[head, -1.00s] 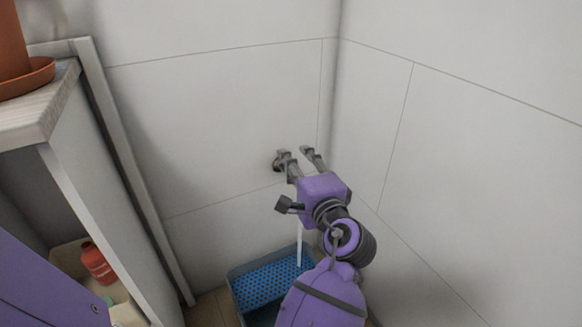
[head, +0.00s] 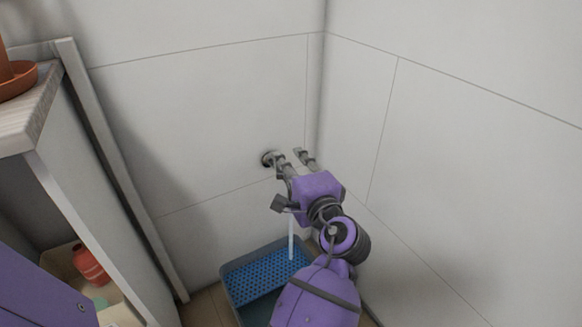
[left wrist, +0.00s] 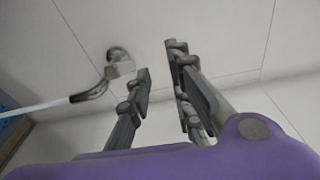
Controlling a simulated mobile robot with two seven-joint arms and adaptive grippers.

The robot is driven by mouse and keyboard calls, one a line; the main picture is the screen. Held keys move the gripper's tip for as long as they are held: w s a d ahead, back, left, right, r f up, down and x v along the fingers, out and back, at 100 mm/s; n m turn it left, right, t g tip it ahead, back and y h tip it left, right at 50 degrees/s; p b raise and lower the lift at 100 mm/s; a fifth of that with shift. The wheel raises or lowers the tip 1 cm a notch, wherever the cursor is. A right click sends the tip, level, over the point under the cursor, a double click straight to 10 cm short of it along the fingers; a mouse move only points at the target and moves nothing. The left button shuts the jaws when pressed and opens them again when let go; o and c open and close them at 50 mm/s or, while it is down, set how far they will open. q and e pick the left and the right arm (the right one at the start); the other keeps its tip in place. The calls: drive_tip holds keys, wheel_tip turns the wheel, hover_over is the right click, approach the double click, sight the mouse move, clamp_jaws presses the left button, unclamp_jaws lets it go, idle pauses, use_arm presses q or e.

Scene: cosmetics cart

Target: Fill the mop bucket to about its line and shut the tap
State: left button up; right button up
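The tap (head: 268,158) sticks out of the tiled wall near the corner. It also shows in the left wrist view (left wrist: 118,62), with its spout bending down to the left. A pale stream of water (head: 291,238) runs from it. The blue mop bucket (head: 222,275), with a perforated blue insert, stands on the floor below. My forearm covers part of it, and its water level and line cannot be made out. My left gripper (head: 291,158) is open beside the tap. In the left wrist view its fingers (left wrist: 160,62) are apart and empty, right of the tap. My right gripper is not in view.
A cabinet with a wooden top (head: 30,110) stands at the left. A terracotta pot saucer (head: 18,80) is on it and a red bottle (head: 88,264) is on a lower shelf. White walls meet close to the right of the tap.

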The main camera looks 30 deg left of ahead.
use_arm(q)
drive_tip(key=shift+m+t+h, duration=0.4)
drive_tip(key=shift+m+t, duration=0.2)
drive_tip(key=shift+m, duration=0.3)
drive_tip(key=w+d, duration=0.1)
drive_tip(key=d, duration=0.1)
drive_tip(key=w+d+p, duration=0.1)
drive_tip(key=d, duration=0.1)
drive_tip(key=w+d+f+p, duration=0.1)
drive_tip(key=d, duration=0.1)
drive_tip(key=shift+w+d, duration=0.15)
drive_tip(key=shift+w, duration=0.1)
clamp_jaws()
drive_tip(key=d+f+n+p, duration=0.1)
drive_tip(key=d+f+n, duration=0.1)
drive_tip(key=d+f, duration=0.35)
drive_tip(key=w+a+b, duration=0.2)
drive_tip(key=w+a, duration=0.1)
drive_tip(key=a, duration=0.9)
drive_tip(key=shift+a+f+y, duration=0.25)
drive_tip(key=shift+f+y, duration=0.15)
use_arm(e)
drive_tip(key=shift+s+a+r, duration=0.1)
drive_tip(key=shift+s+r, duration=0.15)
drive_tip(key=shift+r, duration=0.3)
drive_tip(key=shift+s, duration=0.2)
